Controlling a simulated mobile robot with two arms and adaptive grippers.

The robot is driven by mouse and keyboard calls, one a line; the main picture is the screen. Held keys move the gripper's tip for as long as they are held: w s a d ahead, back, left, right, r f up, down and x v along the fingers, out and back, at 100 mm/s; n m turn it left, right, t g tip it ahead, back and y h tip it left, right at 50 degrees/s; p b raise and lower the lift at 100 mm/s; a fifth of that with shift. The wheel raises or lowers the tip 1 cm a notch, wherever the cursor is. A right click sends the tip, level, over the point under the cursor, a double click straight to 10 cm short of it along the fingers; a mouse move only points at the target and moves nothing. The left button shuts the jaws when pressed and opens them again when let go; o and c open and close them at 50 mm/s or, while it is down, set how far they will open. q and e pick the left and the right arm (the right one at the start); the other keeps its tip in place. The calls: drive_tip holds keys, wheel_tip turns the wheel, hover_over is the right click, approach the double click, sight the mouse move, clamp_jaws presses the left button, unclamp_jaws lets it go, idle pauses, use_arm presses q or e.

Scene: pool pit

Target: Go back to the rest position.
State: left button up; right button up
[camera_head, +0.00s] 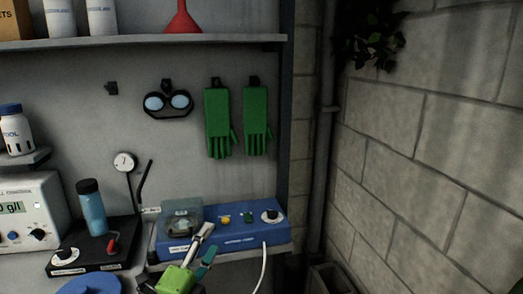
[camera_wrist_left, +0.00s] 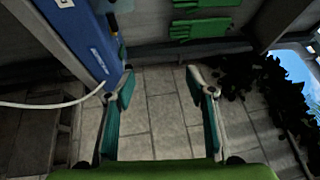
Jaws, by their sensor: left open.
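My left gripper (camera_head: 206,246), with a bright green body and teal finger pads, shows at the bottom of the head view, in front of the blue device. It is open. In the left wrist view its two fingers (camera_wrist_left: 160,85) stand wide apart with nothing between them, only the grey block wall behind. My right gripper is in neither view.
A blue device (camera_head: 240,224) with knobs and a white cable (camera_head: 263,265) is close by my left gripper. A blue bottle (camera_head: 91,207) stands on a black unit. Green gloves (camera_head: 218,115) and goggles (camera_head: 167,103) hang behind. The block wall (camera_head: 450,145) is at right.

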use_arm(q)
drive_tip(key=s+a+f+n+g+y, duration=0.3)
drive_tip(key=s+a+f+n+g, duration=0.1)
drive_tip(key=s+f+n, duration=0.4)
drive_tip(key=s+a+f+n+g+y, duration=0.35)
drive_tip(key=s+f+n, duration=0.3)
drive_tip(key=f, duration=0.25)
drive_tip(key=s+f+n+g, duration=0.2)
drive_tip(key=s+f+g, duration=0.2)
drive_tip(key=s, duration=0.8)
drive_tip(key=s+f+n+g, duration=0.3)
drive_tip(key=s+f+g, duration=0.1)
drive_tip(key=s, duration=0.7)
wheel_tip(320, 180, down, 25)
drive_tip(key=s+g, duration=0.1)
drive_tip(key=s+a+f+g, duration=0.1)
drive_tip(key=s+a+f, duration=0.1)
drive_tip(key=s+f, duration=1.5)
drive_tip(key=shift+s+a+f+h, duration=0.3)
drive_tip(key=shift+s+f+h, duration=0.1)
drive_tip(key=shift+s, duration=0.2)
